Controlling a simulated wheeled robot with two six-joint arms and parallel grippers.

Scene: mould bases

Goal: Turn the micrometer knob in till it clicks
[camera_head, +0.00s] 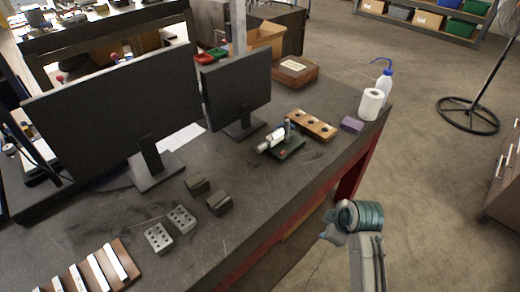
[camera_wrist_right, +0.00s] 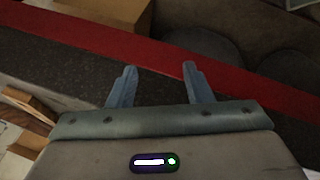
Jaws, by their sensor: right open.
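The micrometer (camera_head: 274,139) lies on a small green stand (camera_head: 291,149) on the dark bench, right of the smaller monitor. Its silver knob end points left, toward the monitor. My right gripper (camera_head: 328,229) is in front of the bench's red front edge, low and right of the micrometer and well apart from it. In the right wrist view its two fingers (camera_wrist_right: 158,70) are spread, with nothing between them. The micrometer cannot be made out in the right wrist view. My left gripper is out of view.
A wooden block with holes (camera_head: 312,125) stands just behind the micrometer, with a purple block (camera_head: 352,124) and a paper roll (camera_head: 371,104) to the right. Two monitors (camera_head: 118,115) stand left. Dark blocks (camera_head: 219,202) and drilled plates (camera_head: 159,237) lie nearer. The bench front before the micrometer is clear.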

